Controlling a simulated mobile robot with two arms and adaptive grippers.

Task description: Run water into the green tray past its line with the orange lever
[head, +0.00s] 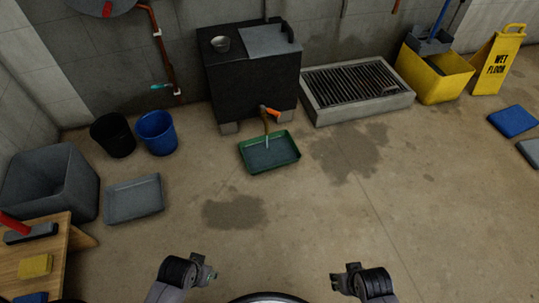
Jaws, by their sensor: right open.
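The green tray (286,160) lies on the floor in front of a dark tank (232,85). The orange lever (271,112) sits on the tap low on the tank's front, above the tray's back part. A thin pale streak (267,141) below the tap looks like water falling into the tray. The tray's line and water level are too small to make out. My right gripper (338,281) is open and empty at the bottom, well short of the tray. My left gripper (210,274) is also at the bottom, away from everything; its fingers are unclear.
A black bucket (113,135), a blue bucket (157,132), a grey tray (134,200) and a grey tub (45,182) stand at left. A wooden bench (60,265) is at lower left. A grated drain (357,88) is right of the tank. The floor (310,215) before the tray is clear, with damp patches.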

